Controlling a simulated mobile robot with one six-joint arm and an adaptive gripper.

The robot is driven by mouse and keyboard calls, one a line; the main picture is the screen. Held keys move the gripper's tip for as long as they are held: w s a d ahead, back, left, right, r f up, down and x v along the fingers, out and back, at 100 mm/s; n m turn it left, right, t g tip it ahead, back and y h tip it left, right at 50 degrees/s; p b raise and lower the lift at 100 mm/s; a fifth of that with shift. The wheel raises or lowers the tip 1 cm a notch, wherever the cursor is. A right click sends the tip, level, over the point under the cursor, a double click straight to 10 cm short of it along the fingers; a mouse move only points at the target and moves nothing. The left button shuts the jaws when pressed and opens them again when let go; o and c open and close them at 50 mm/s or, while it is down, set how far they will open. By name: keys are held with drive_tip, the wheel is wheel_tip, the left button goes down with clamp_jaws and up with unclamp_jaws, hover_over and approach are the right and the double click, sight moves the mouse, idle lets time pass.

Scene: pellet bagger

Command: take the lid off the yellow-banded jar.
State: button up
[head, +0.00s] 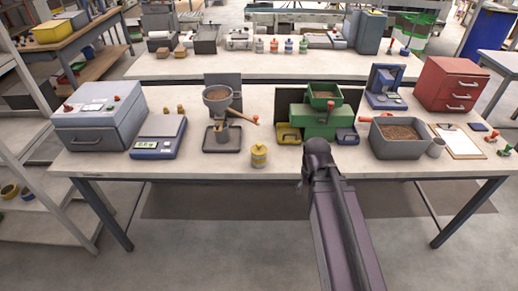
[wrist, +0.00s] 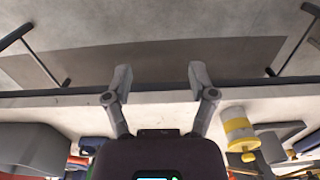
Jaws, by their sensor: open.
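The yellow-banded jar (head: 259,160) stands upright near the front edge of the workbench, left of my gripper in the head view. Its lid (head: 259,148) is on top. In the wrist view, which is upside down, the jar (wrist: 238,130) shows at the right, outside the fingers. My gripper (head: 318,165) is at the bench's front edge, right of the jar and apart from it. In the wrist view its two fingers (wrist: 160,75) are spread with nothing between them.
Behind the jar are a hopper stand (head: 217,105) and a green machine (head: 314,122) with yellow and blue trays. A grey bin of pellets (head: 398,142) stands to the right, a scale (head: 159,138) to the left. The bench (head: 290,166) is bare around the jar's front.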

drive_tip(key=w+a+r+m+p, duration=0.1)
drive_tip(key=w+a+r+p, duration=0.35)
drive_tip(key=w, duration=0.25)
drive_tip(key=w+a+r+m+p, duration=0.1)
drive_tip(key=w+a+r+p, duration=0.25)
drive_tip(key=w+r, duration=0.2)
wheel_tip(320, 180, up, 5)
drive_tip(key=p, duration=0.6)
hover_over(259, 144)
drive_tip(key=shift+s+d+m, duration=0.2)
drive_tip(key=shift+s+m, duration=0.05)
drive_tip(key=shift+m, duration=0.15)
wheel_tip(259, 144, down, 9)
drive_tip(key=b, duration=0.8)
drive_tip(key=shift+r, duration=0.2)
drive_tip(key=shift+f+b, duration=0.1)
drive_tip(key=shift+b, duration=0.2)
drive_tip(key=f+b, duration=0.5)
drive_tip(key=shift+w+a, duration=0.15)
drive_tip(key=shift+a, duration=0.1)
